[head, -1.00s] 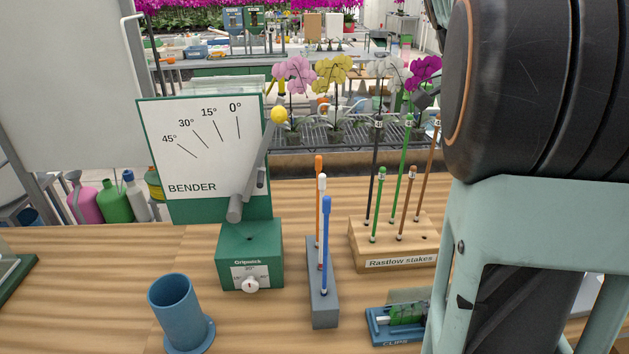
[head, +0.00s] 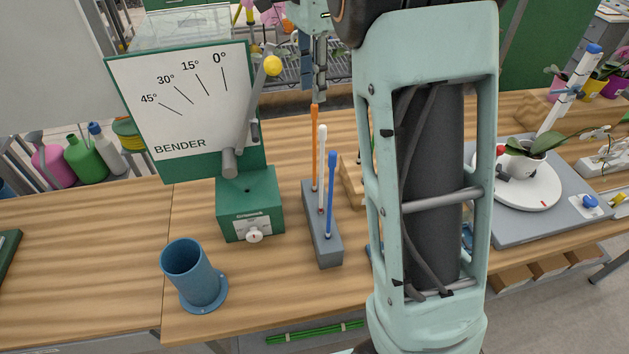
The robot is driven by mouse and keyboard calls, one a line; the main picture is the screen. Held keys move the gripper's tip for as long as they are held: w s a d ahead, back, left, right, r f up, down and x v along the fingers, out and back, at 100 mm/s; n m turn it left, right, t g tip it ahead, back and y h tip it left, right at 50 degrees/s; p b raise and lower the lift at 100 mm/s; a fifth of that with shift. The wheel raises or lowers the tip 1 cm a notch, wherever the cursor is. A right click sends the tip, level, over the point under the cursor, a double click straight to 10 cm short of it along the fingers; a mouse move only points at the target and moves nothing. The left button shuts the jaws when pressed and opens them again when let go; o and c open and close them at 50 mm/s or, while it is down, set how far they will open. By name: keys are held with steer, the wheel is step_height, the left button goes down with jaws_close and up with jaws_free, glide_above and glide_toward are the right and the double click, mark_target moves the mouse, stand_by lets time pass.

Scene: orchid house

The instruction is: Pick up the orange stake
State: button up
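The orange stake (head: 314,150) stands upright at the back of a narrow grey block (head: 329,252) on the wooden bench. A white stake (head: 322,165) and a blue stake (head: 331,195) stand in front of it in the same block. My gripper (head: 318,95) points down from the top of the head view, its fingertips close to the orange stake's top in the picture. I cannot tell whether they touch it or how far apart the fingers are. My arm hides the area right of the block.
A green bender (head: 250,215) with a yellow-knobbed lever stands left of the block. A blue cup (head: 190,275) stands front left. A wooden stake holder (head: 351,180) is mostly hidden behind my arm. A potted plant on a white turntable (head: 520,190) is at right.

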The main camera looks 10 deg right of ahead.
mark_target(315, 107)
steer(key=shift+d+f+p, duration=0.2)
steer(key=shift+f+p, duration=0.1)
steer(key=shift+f, duration=2.65)
jaws_close()
